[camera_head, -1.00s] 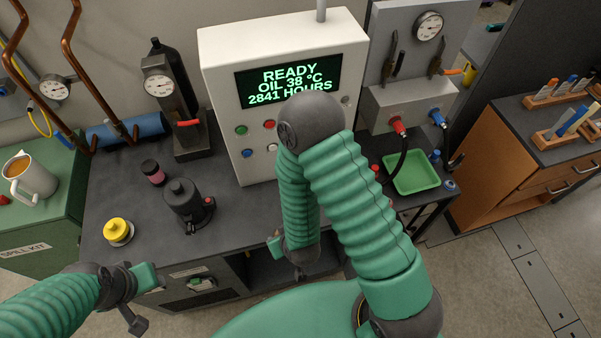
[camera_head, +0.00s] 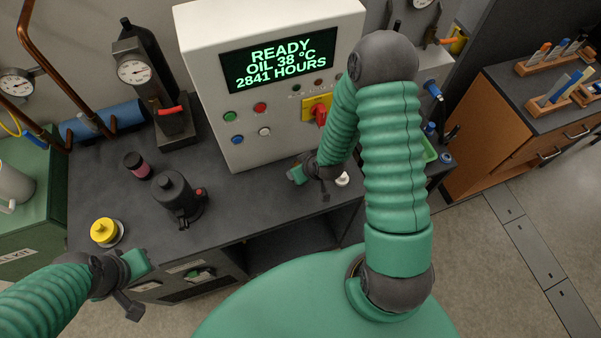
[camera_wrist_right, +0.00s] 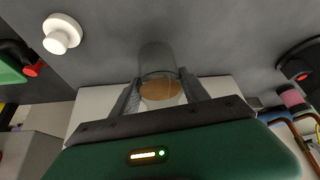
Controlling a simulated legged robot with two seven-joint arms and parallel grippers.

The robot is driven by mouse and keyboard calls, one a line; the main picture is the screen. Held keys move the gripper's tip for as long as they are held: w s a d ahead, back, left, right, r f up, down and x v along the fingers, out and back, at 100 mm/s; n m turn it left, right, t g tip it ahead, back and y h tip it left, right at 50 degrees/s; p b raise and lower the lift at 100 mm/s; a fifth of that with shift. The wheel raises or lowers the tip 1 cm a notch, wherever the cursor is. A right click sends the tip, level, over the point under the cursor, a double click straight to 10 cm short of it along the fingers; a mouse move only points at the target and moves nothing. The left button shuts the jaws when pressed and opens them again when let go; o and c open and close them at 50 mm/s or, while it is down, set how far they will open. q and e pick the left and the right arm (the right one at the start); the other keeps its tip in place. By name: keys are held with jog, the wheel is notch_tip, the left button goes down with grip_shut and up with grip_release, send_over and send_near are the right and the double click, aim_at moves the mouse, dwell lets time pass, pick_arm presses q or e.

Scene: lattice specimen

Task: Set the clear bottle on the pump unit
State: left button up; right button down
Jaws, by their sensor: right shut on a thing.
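The clear bottle (camera_wrist_right: 158,62) is between the fingers of my right gripper (camera_wrist_right: 160,100) in the right wrist view, with an amber-brown layer showing at its near end. In the head view my right gripper (camera_head: 312,177) is above the bench's front right part, before the white cabinet, and the bottle cannot be made out there. Which thing is the pump unit is not labelled; a black upright unit with a gauge (camera_head: 135,72) stands at the bench's back left, apart from my grippers. My left gripper (camera_head: 132,285) is off the bench's front left edge; its finger gap is unclear.
A black round-topped device (camera_head: 173,193), a pink bottle (camera_head: 138,166) and a yellow-topped item (camera_head: 105,232) stand on the left of the dark bench (camera_head: 235,205). The white cabinet (camera_head: 200,75) stands behind. A white knobbed piece (camera_head: 342,179) is right of my right gripper.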

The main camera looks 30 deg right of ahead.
jog(key=shift+s+a+f+p, duration=0.1)
jog(key=shift+s+f+p, duration=0.1)
jog(key=shift+f, duration=0.4)
jog(key=shift+s+f+p, duration=0.15)
jog(key=shift+s+f, duration=0.05)
jog(key=shift+f, duration=0.7)
jog(key=c, duration=0.7)
grip_release()
jog(key=shift+w+f, duration=0.1)
jog(key=shift+c, duration=0.2)
jog(key=shift+o, duration=0.9)
